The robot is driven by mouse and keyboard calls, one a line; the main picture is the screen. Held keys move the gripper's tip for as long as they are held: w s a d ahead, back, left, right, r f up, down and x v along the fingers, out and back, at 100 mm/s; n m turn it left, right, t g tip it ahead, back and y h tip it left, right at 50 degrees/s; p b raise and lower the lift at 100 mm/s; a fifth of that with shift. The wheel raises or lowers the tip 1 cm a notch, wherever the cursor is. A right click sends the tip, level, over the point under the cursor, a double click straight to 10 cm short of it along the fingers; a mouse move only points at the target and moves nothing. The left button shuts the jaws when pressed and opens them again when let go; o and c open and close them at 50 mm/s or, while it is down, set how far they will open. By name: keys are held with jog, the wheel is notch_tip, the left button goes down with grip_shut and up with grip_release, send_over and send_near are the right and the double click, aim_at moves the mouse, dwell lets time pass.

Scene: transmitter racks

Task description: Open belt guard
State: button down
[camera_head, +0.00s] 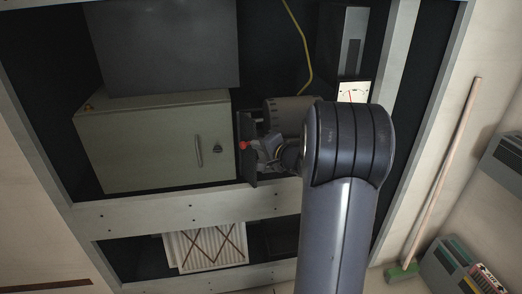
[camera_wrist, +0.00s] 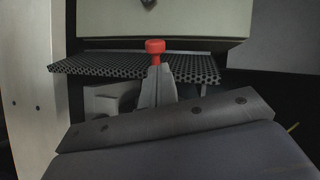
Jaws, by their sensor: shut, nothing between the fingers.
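The belt guard (camera_wrist: 105,66) is a dark perforated panel that runs across the wrist view. In the head view the guard (camera_head: 247,172) is a narrow dark strip beside the beige cabinet. Its red knob (camera_wrist: 155,46) stands up near the middle in the wrist view; the knob (camera_head: 244,145) also shows in the head view. My gripper (camera_wrist: 156,70) is shut and empty, with its fingertips directly at the knob's base in the picture. I cannot tell whether they touch it. In the head view my gripper (camera_head: 263,153) is partly hidden by my own arm.
A beige cabinet (camera_head: 150,145) with a handle stands left of the guard. A round motor-like housing (camera_head: 285,107) lies behind my gripper. A yellow cable (camera_head: 303,45) hangs above it. The pale rack frame (camera_head: 160,210) runs below. A broom (camera_head: 445,170) leans at right.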

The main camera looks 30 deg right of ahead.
aim_at(242, 148)
jog(key=a+m+h+b, duration=0.1)
jog(key=b, duration=0.2)
jog(key=a+m+h+b, duration=0.1)
jog(key=b, duration=0.2)
jog(key=shift+w+a+f+t+h+b, duration=0.2)
jog(key=shift+a+f+t+h+b, duration=0.1)
jog(key=shift+a+f+h, duration=0.1)
jog(key=b, duration=0.1)
jog(key=a+b, duration=0.2)
jog(key=b, duration=0.1)
jog(key=shift+w+r, duration=0.25)
jog(key=shift+w, duration=0.15)
jog(key=shift+s+r, duration=0.1)
jog(key=shift+r, duration=0.05)
